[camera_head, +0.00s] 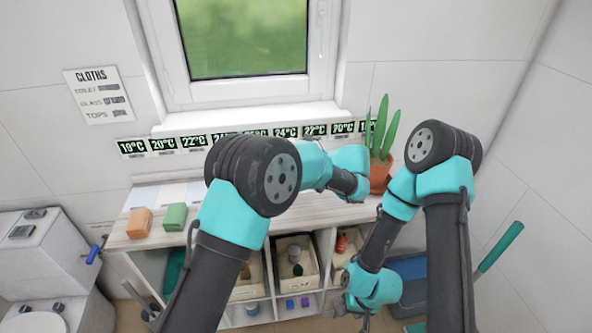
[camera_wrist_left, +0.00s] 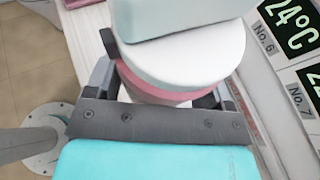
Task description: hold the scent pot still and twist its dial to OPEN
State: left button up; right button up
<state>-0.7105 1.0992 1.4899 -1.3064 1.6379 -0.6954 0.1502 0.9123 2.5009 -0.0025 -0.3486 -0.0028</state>
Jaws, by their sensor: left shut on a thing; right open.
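The scent pot (camera_wrist_left: 185,68) shows in the left wrist view as a round white body with a pink band. A pale grey-green piece (camera_wrist_left: 180,15) sits over its white face, cut off by the picture's top edge; I cannot tell whether it is the dial, and no OPEN mark is readable. My left gripper (camera_wrist_left: 172,92) is shut on the pot, one finger on each side. In the head view that gripper (camera_head: 352,188) is over the shelf top's right part, and I cannot make out the pot there. My right gripper (camera_head: 352,305) is open and empty, low in front of the shelf.
A potted plant (camera_head: 381,172) stands just right of my left gripper. An orange block (camera_head: 139,223) and a green block (camera_head: 175,217) lie at the shelf top's left. A blue tub (camera_head: 410,268) stands at right.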

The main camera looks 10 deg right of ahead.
pick_arm(q)
jog(key=shift+f, duration=0.1)
jog(key=shift+f, duration=4.65)
jog(key=shift+f, duration=0.25)
pick_arm(e)
jog(key=shift+o, duration=0.3)
